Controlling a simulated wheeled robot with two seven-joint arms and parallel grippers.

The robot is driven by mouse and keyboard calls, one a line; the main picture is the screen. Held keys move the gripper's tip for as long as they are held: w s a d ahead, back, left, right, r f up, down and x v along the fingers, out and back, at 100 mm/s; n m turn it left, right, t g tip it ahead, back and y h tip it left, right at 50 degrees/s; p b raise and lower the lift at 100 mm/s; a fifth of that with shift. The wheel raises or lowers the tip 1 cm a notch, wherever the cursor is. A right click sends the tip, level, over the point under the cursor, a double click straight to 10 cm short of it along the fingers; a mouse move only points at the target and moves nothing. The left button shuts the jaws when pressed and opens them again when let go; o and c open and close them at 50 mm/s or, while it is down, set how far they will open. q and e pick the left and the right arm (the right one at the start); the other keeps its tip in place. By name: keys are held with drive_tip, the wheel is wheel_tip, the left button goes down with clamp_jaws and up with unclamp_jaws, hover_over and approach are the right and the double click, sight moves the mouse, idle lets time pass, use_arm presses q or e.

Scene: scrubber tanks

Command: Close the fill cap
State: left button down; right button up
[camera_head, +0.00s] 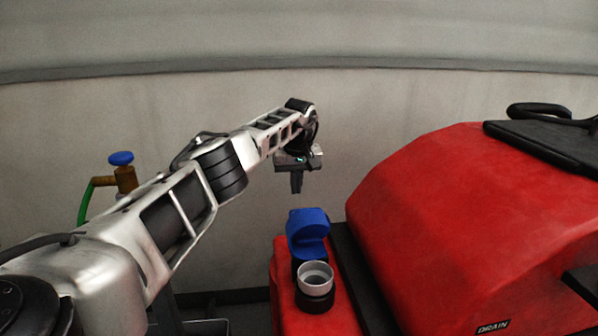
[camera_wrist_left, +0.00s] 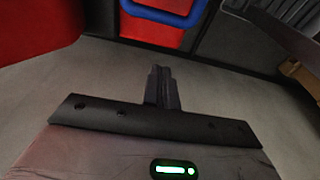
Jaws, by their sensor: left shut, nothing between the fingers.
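The blue fill cap (camera_head: 307,233) stands tilted open on its hinge behind the grey filler neck (camera_head: 316,277), on the red machine's lower ledge. The neck's round mouth is uncovered. My left gripper (camera_head: 296,188) is shut and empty, pointing down above and slightly behind the blue cap, apart from it. In the left wrist view the shut fingers (camera_wrist_left: 161,90) show with nothing between them. A blue curved edge (camera_wrist_left: 165,12) shows at the top of that view; I cannot tell if it is the cap. My right gripper is not in view.
The red scrubber body (camera_head: 460,220) rises to the right of the neck, with a black lid (camera_head: 550,145) on top. A brass tap with a blue knob (camera_head: 121,158) and green hose stands at left, behind my arm. The wall behind is bare.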

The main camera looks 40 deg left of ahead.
use_arm(q)
drive_tip(key=s+d+f+p, duration=0.2)
drive_tip(key=shift+d+f, duration=0.35)
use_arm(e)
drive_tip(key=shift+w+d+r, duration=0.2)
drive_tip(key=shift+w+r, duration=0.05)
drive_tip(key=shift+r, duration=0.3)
use_arm(q)
drive_tip(key=shift+d, duration=0.1)
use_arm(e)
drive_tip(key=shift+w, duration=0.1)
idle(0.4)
